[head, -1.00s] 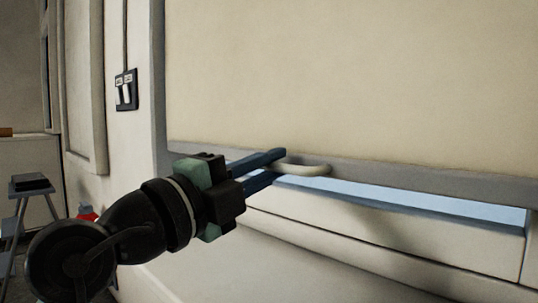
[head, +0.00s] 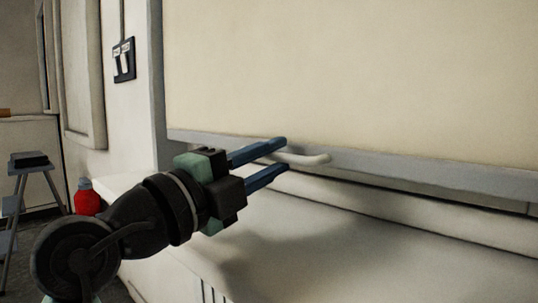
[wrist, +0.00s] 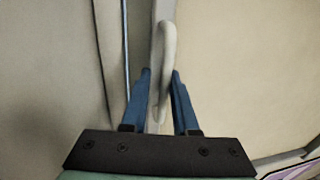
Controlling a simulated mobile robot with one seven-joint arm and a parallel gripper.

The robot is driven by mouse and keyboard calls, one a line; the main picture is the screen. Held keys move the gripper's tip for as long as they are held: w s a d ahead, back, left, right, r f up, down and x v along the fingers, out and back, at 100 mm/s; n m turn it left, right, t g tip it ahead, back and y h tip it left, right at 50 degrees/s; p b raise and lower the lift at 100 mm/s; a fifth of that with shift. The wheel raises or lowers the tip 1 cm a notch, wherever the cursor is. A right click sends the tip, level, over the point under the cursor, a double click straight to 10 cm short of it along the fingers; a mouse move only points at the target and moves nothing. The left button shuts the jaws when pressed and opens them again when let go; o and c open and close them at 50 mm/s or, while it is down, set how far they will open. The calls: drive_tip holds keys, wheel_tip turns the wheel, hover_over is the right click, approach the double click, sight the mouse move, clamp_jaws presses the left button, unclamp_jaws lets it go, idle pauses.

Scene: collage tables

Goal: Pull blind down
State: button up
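The cream blind (head: 350,70) covers the window, and its grey bottom bar (head: 430,172) sits at the lower frame with no blue strip showing below it. A pale curved handle (head: 312,159) sticks out from the bar. My gripper (head: 284,155) has its two blue fingers apart at the handle. In the wrist view, the handle (wrist: 167,50) runs between the fingers of my gripper (wrist: 160,75), with a visible gap beside at least one finger. The handle's near end is partly hidden by the upper finger in the head view.
A white ledge (head: 330,235) runs below the window. A switch plate (head: 123,60) is on the wall at left. A red bottle (head: 87,198) and a grey step stool (head: 28,175) stand at far left.

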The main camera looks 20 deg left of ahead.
idle(0.3)
drive_tip(key=shift+s, duration=0.1)
drive_tip(key=shift+s+a, duration=0.15)
drive_tip(key=shift+s, duration=0.15)
drive_tip(key=p+v, duration=0.2)
drive_tip(key=v, duration=1)
drive_tip(key=shift+f, duration=0.15)
